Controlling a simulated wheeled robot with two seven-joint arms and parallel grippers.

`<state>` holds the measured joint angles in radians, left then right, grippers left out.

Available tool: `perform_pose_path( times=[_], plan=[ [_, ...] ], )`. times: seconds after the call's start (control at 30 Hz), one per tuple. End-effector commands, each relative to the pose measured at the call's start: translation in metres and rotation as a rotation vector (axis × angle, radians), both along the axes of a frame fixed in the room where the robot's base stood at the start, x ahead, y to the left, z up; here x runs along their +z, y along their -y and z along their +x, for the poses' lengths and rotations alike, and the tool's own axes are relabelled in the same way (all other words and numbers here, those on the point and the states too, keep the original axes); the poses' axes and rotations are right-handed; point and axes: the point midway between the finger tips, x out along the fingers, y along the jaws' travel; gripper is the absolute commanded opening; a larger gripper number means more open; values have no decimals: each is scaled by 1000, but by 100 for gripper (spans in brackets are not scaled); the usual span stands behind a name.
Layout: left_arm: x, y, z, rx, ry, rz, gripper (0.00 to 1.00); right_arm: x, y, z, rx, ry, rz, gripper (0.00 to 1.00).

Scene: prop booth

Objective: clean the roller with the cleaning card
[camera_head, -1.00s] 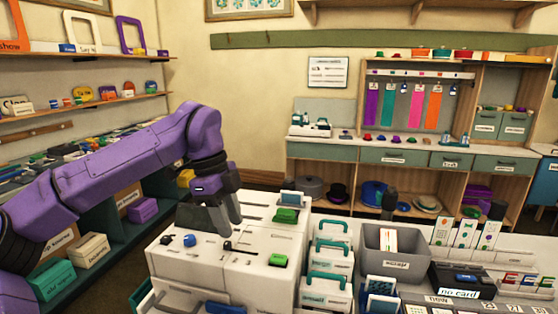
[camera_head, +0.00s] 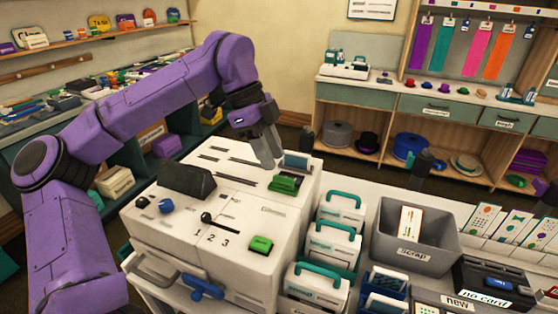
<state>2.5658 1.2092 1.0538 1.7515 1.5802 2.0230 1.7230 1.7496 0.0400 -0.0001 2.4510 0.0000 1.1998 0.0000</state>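A white machine (camera_head: 225,208) stands on the counter in front of me, with a black lever by the marks 1 2 3, a blue knob (camera_head: 165,206) and two green parts (camera_head: 260,245) on top. I cannot make out the roller. A blue-grey upright piece (camera_head: 296,160) stands at the machine's back right corner. A card with coloured marks (camera_head: 410,220) stands in the grey scrap bin (camera_head: 420,251); I cannot tell whether it is the cleaning card. My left gripper (camera_head: 267,162) points down over the machine's back right, close behind the rear green part; its opening is unclear. My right gripper is out of view.
White cases with green handles (camera_head: 336,207) stand right of the machine. A black device (camera_head: 496,283) reads "no card", beside a tray marked "new" (camera_head: 457,304). Several patterned cards (camera_head: 513,228) stand at the right. A dark post (camera_head: 425,164) rises behind the bin.

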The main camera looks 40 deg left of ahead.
Motion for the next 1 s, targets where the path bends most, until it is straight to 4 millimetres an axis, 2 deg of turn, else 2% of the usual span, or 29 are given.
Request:
perform_pose_path(
  times=[0.1,0.27,0.6,0.67,0.7,0.73,1.0],
  plan=[
    [-23,10,2,-3,-4,-1,35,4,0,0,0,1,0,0],
    [-42,18,5,-3,-3,1,35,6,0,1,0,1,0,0],
    [-49,21,6,-4,-1,1,35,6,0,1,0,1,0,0],
    [-48,21,6,-4,-1,1,16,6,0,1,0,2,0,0],
    [-48,21,6,-4,-1,1,3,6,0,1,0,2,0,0],
    [-48,21,6,-4,-1,1,0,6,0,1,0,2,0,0],
    [-47,21,6,-4,-1,1,0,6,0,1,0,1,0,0]
  ],
)
